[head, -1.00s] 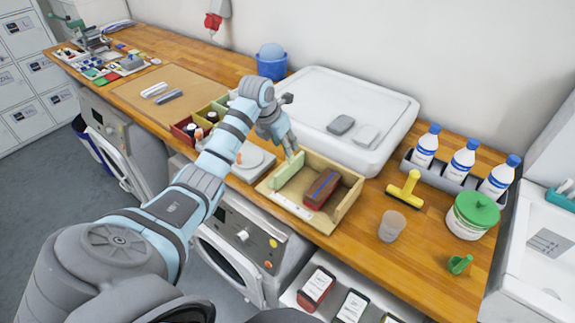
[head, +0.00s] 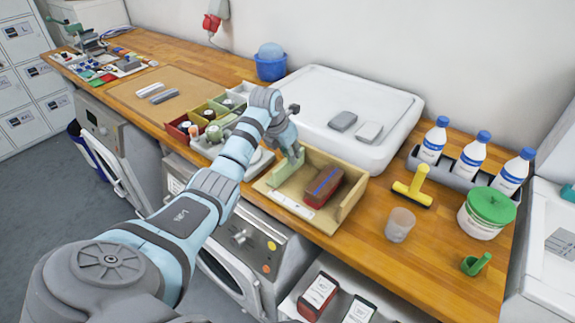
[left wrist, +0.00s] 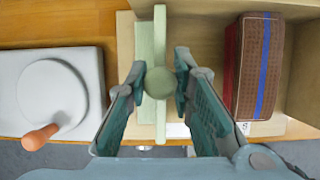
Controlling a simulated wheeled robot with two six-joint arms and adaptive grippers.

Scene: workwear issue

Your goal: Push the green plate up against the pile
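The pale green plate (head: 283,171) stands upright near the left end of a light wooden tray (head: 350,203). In the left wrist view the plate (left wrist: 160,35) is seen from above, with a round green knob on it. My left gripper (head: 296,157) is over the plate; in the left wrist view its fingertips (left wrist: 161,83) close on the knob from both sides. The pile (head: 323,186), brown-red with a blue stripe, lies in the tray right of the plate. It also shows in the left wrist view (left wrist: 245,65), with bare tray floor between it and the plate. My right gripper is out of view.
A white scale with an orange-handled item (left wrist: 40,137) stands left of the tray. A large white tray (head: 395,108) is behind. A yellow scraper (head: 412,188) and a clear cup (head: 399,225) stand to the right.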

